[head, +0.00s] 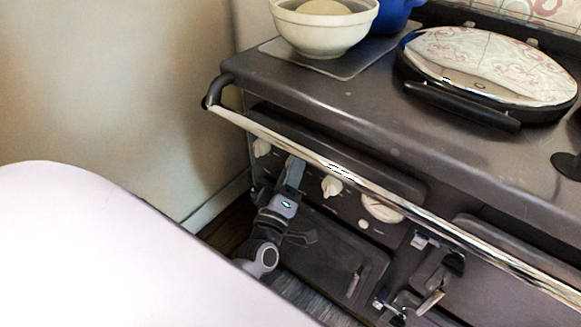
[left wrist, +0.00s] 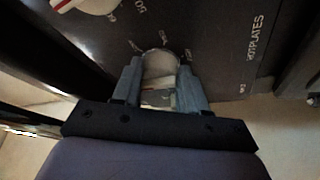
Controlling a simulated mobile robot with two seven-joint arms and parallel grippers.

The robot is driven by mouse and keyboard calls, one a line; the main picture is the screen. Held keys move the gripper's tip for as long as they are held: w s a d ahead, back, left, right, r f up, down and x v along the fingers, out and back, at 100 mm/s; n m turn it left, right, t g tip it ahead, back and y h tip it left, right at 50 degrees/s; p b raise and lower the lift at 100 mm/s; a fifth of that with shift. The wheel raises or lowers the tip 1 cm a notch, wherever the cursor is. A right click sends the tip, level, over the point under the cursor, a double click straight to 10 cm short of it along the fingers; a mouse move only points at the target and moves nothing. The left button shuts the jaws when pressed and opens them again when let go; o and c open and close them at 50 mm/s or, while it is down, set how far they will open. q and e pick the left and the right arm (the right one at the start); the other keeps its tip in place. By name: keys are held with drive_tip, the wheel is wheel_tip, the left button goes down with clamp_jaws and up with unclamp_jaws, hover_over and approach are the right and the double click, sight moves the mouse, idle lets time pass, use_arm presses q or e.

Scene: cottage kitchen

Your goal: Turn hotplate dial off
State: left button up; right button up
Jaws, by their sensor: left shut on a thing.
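The hotplate dial is a pale round knob on the dark front panel of the range, with the lettering HOTPLATES printed to its right in the left wrist view. My left gripper (left wrist: 160,88) is shut on this dial (left wrist: 160,66), one finger on each side of it. In the head view my left gripper (head: 294,172) reaches up to the panel beneath the front rail, and it hides most of the dial there. The dial's pointer setting cannot be read. My right gripper does not show.
Other cream knobs sit at the left (head: 262,147) and right (head: 331,186) of the gripped dial, with a round gauge (head: 383,208) further right. A chrome rail (head: 290,150) runs just above. A white bowl (head: 322,30) stands on the range top.

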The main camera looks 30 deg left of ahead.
use_arm(q)
drive_tip(key=shift+n, duration=0.5)
drive_tip(key=o, duration=1.1)
drive_tip(key=shift+c, duration=0.2)
drive_tip(key=v, duration=0.7)
drive_tip(key=shift+p, duration=0.3)
drive_tip(key=shift+s+d, duration=0.15)
drive_tip(key=shift+s, duration=0.05)
